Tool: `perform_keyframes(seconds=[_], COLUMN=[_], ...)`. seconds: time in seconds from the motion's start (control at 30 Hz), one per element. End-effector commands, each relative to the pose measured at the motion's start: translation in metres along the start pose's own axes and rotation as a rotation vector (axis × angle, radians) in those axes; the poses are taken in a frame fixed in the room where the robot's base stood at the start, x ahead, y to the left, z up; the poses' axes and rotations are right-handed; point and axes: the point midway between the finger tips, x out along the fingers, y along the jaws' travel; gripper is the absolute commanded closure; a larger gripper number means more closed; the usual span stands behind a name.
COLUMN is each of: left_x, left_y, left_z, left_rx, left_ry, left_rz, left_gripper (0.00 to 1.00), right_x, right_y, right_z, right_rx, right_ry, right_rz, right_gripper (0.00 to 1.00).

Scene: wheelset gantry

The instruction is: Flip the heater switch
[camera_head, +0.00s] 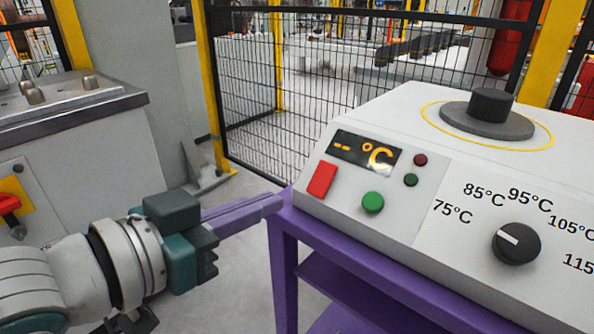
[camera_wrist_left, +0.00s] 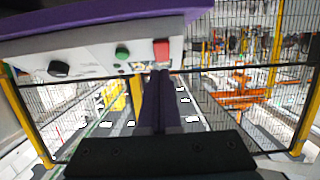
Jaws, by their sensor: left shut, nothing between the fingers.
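The heater (camera_head: 400,195) is a white box with a sloped front panel on a purple stand. Its panel has a red rectangular switch (camera_head: 322,180), a round green button (camera_head: 373,202), a display (camera_head: 365,152) reading "-- °C" and a black temperature knob (camera_head: 516,243). My left gripper (camera_head: 276,203) is shut and empty, with its purple fingers pointing right at the heater's left front corner. The fingertips are left of and below the red switch, apart from it. In the left wrist view the heater is upside down, and the red switch (camera_wrist_left: 161,49) shows just beyond the fingertips (camera_wrist_left: 160,73). My right gripper is out of view.
The purple stand (camera_head: 285,262) is close to my left fingers. A round black fixture (camera_head: 488,115) sits on the heater's top. A grey machine (camera_head: 70,120) with a red handle stands at left. A black mesh fence (camera_head: 280,90) with yellow posts runs behind.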

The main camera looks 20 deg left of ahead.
Motion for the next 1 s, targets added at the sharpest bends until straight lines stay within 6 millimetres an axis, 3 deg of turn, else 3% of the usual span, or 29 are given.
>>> perform_keyframes(seconds=[0.1,0.3,0.87,1.0], left_x=[-0.022,-0.043,-0.047,-0.052], left_y=[0.0,0.0,0.0,0.001], left_z=[0.007,0.013,0.013,-0.001], left_rx=[0.0,-0.001,0.0,-0.002], left_ry=[-0.004,-0.001,0.0,-0.052], left_rz=[0.0,0.0,0.0,-0.023], left_gripper=[1.0,1.0,1.0,1.0], right_x=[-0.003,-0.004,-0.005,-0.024], right_y=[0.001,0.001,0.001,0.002], right_z=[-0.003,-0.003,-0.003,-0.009], right_rx=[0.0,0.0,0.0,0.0], right_ry=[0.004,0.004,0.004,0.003], right_rz=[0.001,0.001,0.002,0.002], right_gripper=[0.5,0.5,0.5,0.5])
